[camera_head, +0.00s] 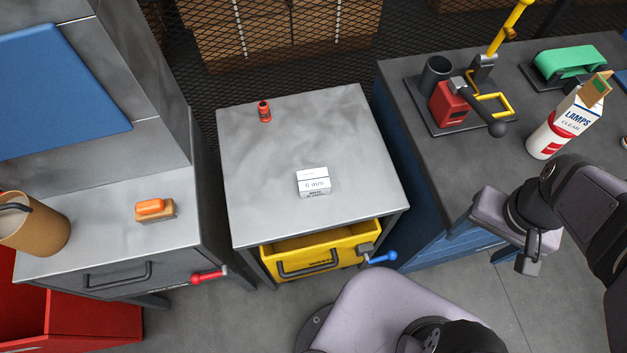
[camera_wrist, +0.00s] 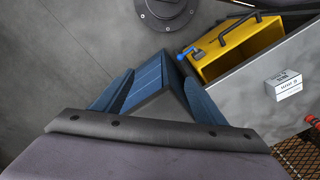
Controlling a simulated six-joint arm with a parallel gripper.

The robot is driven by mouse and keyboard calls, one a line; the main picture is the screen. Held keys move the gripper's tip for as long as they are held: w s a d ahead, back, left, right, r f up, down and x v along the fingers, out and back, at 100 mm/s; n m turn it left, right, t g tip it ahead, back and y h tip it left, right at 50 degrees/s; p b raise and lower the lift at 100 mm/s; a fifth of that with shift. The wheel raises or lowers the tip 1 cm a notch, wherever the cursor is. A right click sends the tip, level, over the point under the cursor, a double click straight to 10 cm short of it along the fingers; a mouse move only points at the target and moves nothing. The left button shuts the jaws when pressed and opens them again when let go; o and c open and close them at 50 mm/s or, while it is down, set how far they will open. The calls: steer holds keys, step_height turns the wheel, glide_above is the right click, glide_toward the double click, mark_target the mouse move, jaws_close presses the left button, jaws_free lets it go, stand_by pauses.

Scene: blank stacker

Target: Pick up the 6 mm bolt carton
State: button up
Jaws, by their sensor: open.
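The 6 mm bolt carton (camera_head: 313,183) is a small white box with a "6 mm" label and a grey lower band. It stands on the middle grey metal table (camera_head: 270,200), right of the top's centre. In the wrist view the carton (camera_wrist: 287,88) shows at the right edge, well away from my fingers. My gripper (camera_wrist: 158,75) is open, with its two blue fingers apart and not touching the carton. In the head view my arm's end is at the right, by the dark bench; its fingers are not clear there.
A red canister (camera_head: 264,111) stands at the table's back. A yellow drawer (camera_head: 325,252) is partly open below the table's front. The dark bench (camera_head: 440,165) at right holds a red-and-yellow device (camera_head: 450,103) and a lamps carton (camera_head: 560,125). An orange-topped brush (camera_head: 153,209) lies left.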

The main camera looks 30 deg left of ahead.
steer(key=w+a+m+g+y+b, duration=0.1)
steer(key=w+a+m+g+y, duration=0.15)
steer(key=a, duration=0.75)
steer(key=w+a+r+m+g+y+b, duration=0.1)
steer(key=a+m+g+y, duration=0.3)
steer(key=a, duration=0.7)
steer(key=w+a+m+g+y+b, duration=0.1)
steer(key=w+a+m+g+y, duration=0.2)
steer(key=a, duration=0.7)
glide_toward(313, 182)
steer(key=shift+s+a+f+t+y, duration=0.2)
steer(key=shift+s+a+f, duration=0.15)
steer(key=shift+a+f, duration=0.15)
steer(key=shift+s+a+f+t+y, duration=0.15)
steer(key=shift+s+a+f, duration=0.2)
steer(key=shift+f, duration=0.25)
steer(key=shift+w+f, duration=0.1)
steer(key=shift+f, duration=0.35)
steer(key=shift+p+x, duration=1.6)
steer(key=shift+x, duration=1.65)
steer(key=shift+s+a, duration=0.3)
steer(key=shift+a, duration=0.05)
steer(key=c, duration=1.3)
